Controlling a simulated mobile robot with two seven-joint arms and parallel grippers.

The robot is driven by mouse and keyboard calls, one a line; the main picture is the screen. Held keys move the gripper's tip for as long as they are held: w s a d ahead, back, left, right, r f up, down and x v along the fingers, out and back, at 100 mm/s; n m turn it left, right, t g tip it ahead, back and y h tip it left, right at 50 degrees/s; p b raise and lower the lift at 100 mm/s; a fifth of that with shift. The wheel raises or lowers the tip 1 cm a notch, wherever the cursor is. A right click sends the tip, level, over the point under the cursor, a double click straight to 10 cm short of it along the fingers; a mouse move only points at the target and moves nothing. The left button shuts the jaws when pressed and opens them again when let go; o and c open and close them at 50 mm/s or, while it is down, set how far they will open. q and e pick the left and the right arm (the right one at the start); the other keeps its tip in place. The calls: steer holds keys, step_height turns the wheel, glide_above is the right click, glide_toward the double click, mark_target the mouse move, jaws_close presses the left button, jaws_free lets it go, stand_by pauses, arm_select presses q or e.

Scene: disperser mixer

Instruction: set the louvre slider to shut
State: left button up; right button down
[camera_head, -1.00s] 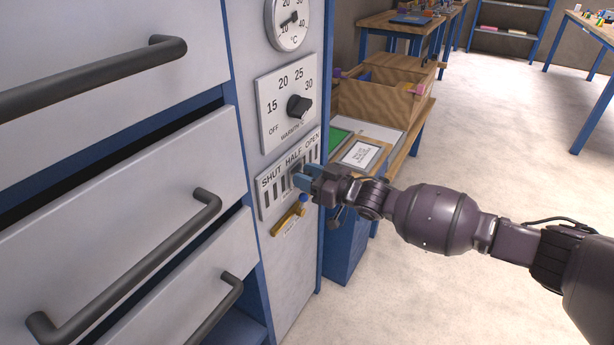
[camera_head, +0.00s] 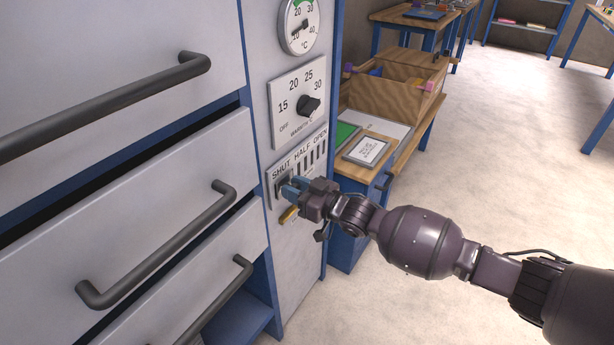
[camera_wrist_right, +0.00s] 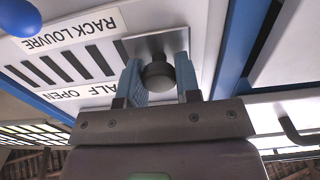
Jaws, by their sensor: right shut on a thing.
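The louvre panel (camera_head: 322,148) is a pale plate on the cabinet front, marked SHUT, HALF and OPEN above a row of dark slots. Its slider, a grey plate (camera_wrist_right: 180,42) with a round dark knob (camera_wrist_right: 158,74), shows in the right wrist view at one end of the slots. In the head view the slider (camera_head: 281,181) sits below the word SHUT, partly hidden by the fingers. My right gripper (camera_head: 287,188) is shut on the knob, and its blue fingers (camera_wrist_right: 160,82) lie on either side of it. My left gripper is not in view.
A warmth dial (camera_head: 308,105) and a thermometer (camera_head: 300,25) are above. Drawers with bar handles (camera_head: 165,245) stand at left. A bench with a wooden box (camera_head: 385,98) is behind at right.

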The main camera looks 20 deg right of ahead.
steer(key=shift+s+a+r, duration=0.1)
steer(key=shift+s+a, duration=0.05)
steer(key=shift+a, duration=0.05)
steer(key=shift+f, duration=0.2)
steer(key=shift+s+a, duration=0.1)
steer(key=c, duration=0.8)
jaws_free()
steer(key=shift+r, duration=0.1)
